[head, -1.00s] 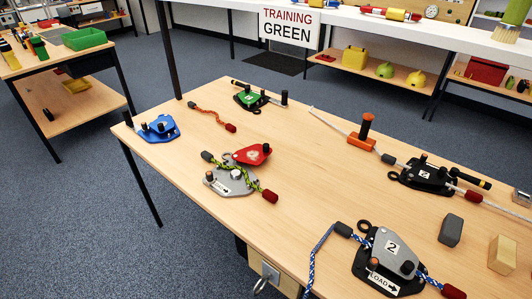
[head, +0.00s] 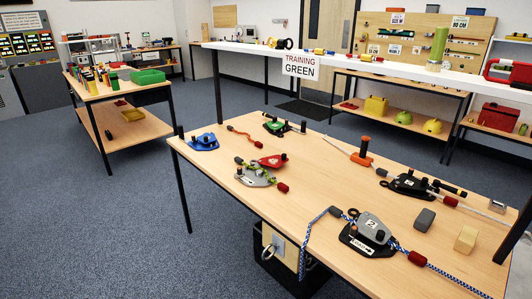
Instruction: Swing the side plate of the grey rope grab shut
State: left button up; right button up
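A rope grab (head: 368,234) with a grey side plate marked 2 and a black base with a LOAD label lies near the table's front edge. A blue and white rope (head: 320,225) runs through it; I cannot tell how far its plate is turned. Another rope grab (head: 253,179) has a grey base, with a red plate (head: 271,162) swung out to one side and a yellow-green rope (head: 262,170) across it. Neither of my grippers is in view.
On the wooden table (head: 310,190) are a blue device (head: 204,142), a green device (head: 275,125), an orange clamp (head: 362,153), a black rope device (head: 409,186), a grey block (head: 425,220) and a wooden block (head: 466,239).

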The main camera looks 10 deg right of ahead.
aim_at(276, 161)
jog(key=u, duration=0.55)
jog(key=i, duration=0.95)
jog(key=u, duration=0.15)
